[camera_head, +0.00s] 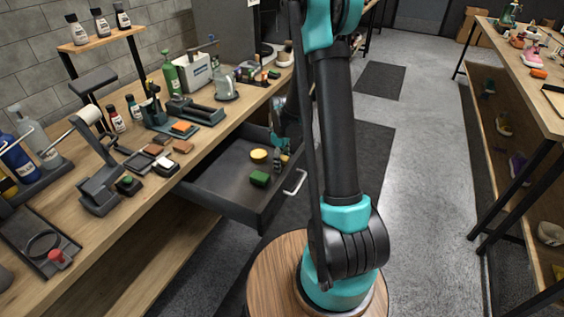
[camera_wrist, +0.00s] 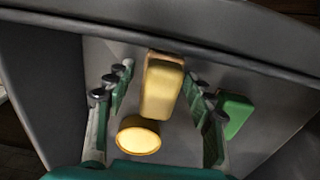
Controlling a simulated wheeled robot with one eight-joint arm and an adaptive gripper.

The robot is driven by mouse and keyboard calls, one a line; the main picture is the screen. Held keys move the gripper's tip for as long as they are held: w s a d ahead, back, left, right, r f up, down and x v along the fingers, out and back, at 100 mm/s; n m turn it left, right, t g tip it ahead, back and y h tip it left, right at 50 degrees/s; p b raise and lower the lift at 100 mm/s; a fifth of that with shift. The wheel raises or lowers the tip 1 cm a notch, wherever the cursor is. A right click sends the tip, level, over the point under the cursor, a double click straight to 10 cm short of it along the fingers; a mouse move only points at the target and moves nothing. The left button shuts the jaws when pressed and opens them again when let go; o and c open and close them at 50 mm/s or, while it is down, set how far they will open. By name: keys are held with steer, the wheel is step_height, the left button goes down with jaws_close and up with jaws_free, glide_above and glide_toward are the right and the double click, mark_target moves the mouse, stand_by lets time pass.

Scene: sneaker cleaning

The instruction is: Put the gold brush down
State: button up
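The gold brush (camera_wrist: 162,88) is a yellowish block with a tan part at its far end, seen in the wrist view over the floor of the open grey drawer (camera_head: 222,187). My gripper (camera_wrist: 158,88) has its green fingers on both sides of the brush. The fingers are spread, with a clear gap on the left side and a narrower one on the right. I cannot tell exactly how the brush rests on the drawer floor. In the head view my gripper (camera_head: 281,152) reaches down into the drawer and the brush is hard to make out.
A round yellow item (camera_head: 259,155) and a green block (camera_head: 260,178) lie in the drawer near my gripper. The drawer's front wall and handle (camera_head: 296,182) are close by. The workbench (camera_head: 118,220) above is crowded with bottles, brushes and holders.

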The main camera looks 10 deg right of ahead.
mark_target(282, 157)
step_height(282, 157, up, 12)
steer(key=shift+s+r, duration=0.1)
steer(key=s+d+f+m+t, duration=0.1)
steer(key=s+m, duration=0.4)
steer(key=s, duration=0.6)
steer(key=s+d+f+m+t, duration=0.1)
steer(key=s+d+m+t, duration=0.2)
steer(key=s, duration=0.7)
steer(key=m, duration=0.2)
steer(key=shift+s+m, duration=0.35)
steer(key=shift+m, duration=0.05)
steer(key=shift+o, duration=0.5)
